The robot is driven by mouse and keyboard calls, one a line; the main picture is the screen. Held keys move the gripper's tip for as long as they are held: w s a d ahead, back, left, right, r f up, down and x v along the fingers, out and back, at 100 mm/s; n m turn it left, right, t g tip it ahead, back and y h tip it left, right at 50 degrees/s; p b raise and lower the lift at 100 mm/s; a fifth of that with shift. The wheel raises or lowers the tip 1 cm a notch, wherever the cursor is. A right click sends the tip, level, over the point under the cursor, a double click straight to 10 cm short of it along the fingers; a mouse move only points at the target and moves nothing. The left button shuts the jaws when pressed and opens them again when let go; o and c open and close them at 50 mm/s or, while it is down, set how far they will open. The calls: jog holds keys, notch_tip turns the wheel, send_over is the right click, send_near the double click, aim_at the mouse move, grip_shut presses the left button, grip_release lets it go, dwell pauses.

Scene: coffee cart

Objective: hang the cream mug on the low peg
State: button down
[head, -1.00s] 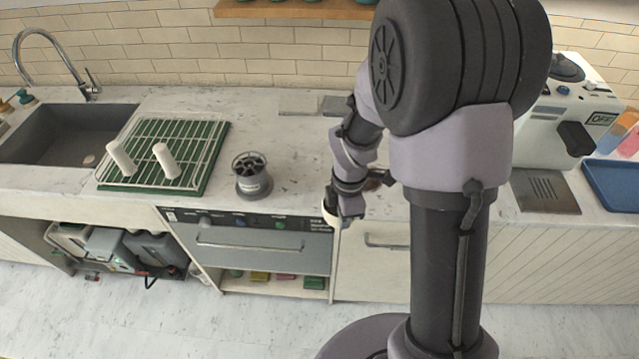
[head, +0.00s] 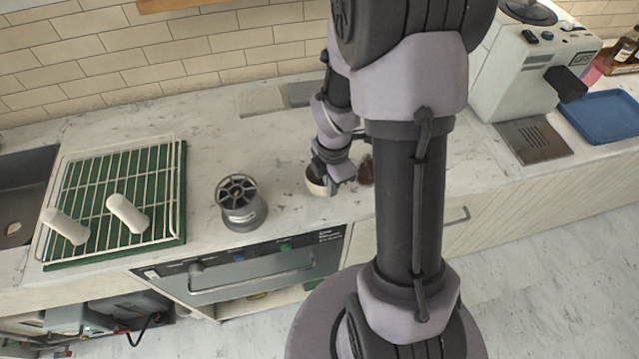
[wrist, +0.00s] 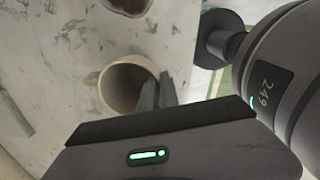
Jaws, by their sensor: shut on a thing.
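The cream mug (head: 316,184) is at my gripper (head: 338,176), near the counter's front edge, partly hidden by the gripper. In the wrist view the mug (wrist: 121,88) shows its open mouth, and my gripper (wrist: 158,94) is shut on its right side. Whether the mug touches the counter I cannot tell. Two white pegs, a left one (head: 66,227) and a right one (head: 128,214), stick up at a tilt from the front of the wire rack (head: 182,190) at the left. Both are bare. Which peg is lower is unclear.
A grey round spool-like holder (head: 240,212) stands between the rack and my gripper. A brown item (head: 366,170) lies just right of the gripper. A coffee machine (head: 515,75) and blue tray (head: 605,112) are at the right. The sink (head: 15,175) is far left.

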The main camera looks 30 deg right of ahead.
jog(key=shift+d, duration=0.2)
jog(key=c, duration=2)
grip_release()
jog(key=shift+d, duration=0.15)
jog(key=o, duration=0.4)
